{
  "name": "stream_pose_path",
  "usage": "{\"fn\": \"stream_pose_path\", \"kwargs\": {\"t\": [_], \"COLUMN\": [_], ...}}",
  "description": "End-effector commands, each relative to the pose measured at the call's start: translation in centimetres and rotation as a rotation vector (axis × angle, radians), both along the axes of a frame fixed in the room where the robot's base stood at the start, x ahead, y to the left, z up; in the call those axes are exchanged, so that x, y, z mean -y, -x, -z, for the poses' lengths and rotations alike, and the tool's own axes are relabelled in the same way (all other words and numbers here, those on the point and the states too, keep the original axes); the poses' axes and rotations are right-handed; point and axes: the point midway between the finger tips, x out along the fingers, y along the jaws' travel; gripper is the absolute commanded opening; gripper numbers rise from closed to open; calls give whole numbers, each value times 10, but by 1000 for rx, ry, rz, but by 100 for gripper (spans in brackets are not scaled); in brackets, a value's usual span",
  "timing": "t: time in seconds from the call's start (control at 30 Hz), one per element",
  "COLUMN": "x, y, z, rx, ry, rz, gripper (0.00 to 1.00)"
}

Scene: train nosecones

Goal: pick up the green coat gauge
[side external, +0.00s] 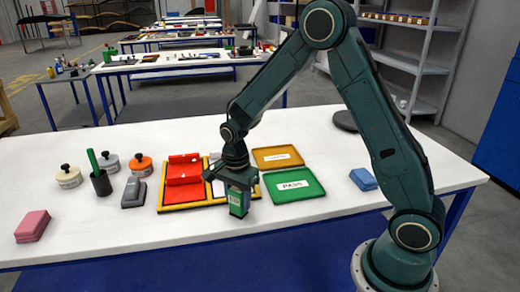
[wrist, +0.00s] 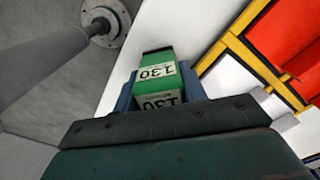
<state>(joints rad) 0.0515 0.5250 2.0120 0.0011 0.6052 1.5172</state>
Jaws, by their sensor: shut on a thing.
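The green coat gauge (side external: 238,202) is a small green block with a pale label. It is upright below my gripper, near the front of the white table. I cannot tell whether the gauge touches the table.
A yellow-edged tray (side external: 165,208) with red parts lies left of my gripper. A green "PASS" tray (side external: 308,194) and a yellow tray (side external: 262,165) lie to the right. A dark cup (side external: 101,184), grey device (side external: 133,193), pink block (side external: 32,226) and blue block (side external: 363,179) stand apart.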

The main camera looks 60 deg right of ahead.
Motion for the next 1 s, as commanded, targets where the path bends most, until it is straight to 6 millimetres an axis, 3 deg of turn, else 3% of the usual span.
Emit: {"fn": "stream_pose_path", "kwargs": {"t": [0.47,0.67,1.0], "x": [0,0,0], "y": [-1,-2,-1], "z": [-14,-41,-113], "rx": [3,7,8], "ry": [0,0,0], "rz": [0,0,1], "gripper": [11,11,11]}}
